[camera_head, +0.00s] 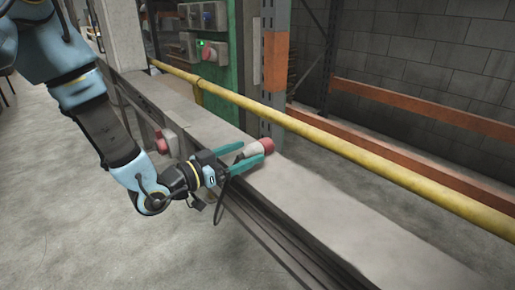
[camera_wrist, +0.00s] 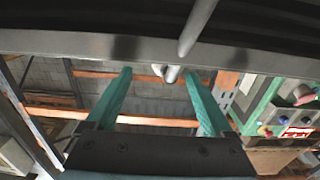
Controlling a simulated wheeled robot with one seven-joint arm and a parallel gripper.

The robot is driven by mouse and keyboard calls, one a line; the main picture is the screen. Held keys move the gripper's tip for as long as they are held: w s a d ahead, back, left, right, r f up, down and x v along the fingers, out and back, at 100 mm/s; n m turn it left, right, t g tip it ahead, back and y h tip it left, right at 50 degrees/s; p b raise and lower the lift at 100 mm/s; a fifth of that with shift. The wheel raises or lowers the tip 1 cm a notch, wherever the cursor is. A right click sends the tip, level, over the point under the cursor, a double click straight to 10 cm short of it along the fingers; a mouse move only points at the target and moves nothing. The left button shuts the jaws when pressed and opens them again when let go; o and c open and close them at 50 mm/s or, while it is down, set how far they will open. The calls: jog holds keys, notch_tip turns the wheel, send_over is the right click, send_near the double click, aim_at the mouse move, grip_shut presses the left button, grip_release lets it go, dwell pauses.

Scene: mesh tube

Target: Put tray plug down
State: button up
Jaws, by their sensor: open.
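The plug (camera_head: 265,145), with a red end and a pale body, is at the grey tray-like ledge (camera_head: 325,210) in the head view. My gripper (camera_head: 252,158) has its teal fingers apart, one on each side of the plug's pale body. Whether they touch it is not clear. In the wrist view the two teal fingers of my gripper (camera_wrist: 160,78) are spread. A small pale round shape shows between their tips; I cannot tell if it is the plug.
A yellow rail (camera_head: 335,142) runs along the ledge's far side. A green post with a control box (camera_head: 212,55) and an orange-and-grey upright (camera_head: 274,75) stand behind it. A red-and-grey socket (camera_head: 166,142) is on the ledge's near side. The ledge is clear toward the lower right.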

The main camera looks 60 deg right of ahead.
jog(key=v, duration=0.6)
jog(key=shift+a, duration=0.3)
jog(key=w+a+f+n+t+y, duration=0.2)
jog(key=w+a+n+t+y, duration=0.25)
jog(key=w+a, duration=0.55)
jog(key=w+a+f+n+t+y, duration=0.2)
jog(key=w+a+n+t+y, duration=0.3)
jog(key=w, duration=0.8)
jog(key=w+a+n+t+y, duration=0.2)
jog(key=w+a+n+y, duration=0.15)
jog(key=a, duration=1.25)
jog(key=s+a+r+n+g+y, duration=0.1)
jog(key=s+a+n+g+y, duration=0.1)
jog(key=a, duration=0.5)
jog(key=s+a+r+n+g+y, duration=0.2)
jog(key=s+a+n, duration=0.3)
jog(key=a, duration=0.3)
jog(key=shift+s+r, duration=0.2)
jog(key=shift+s, duration=0.6)
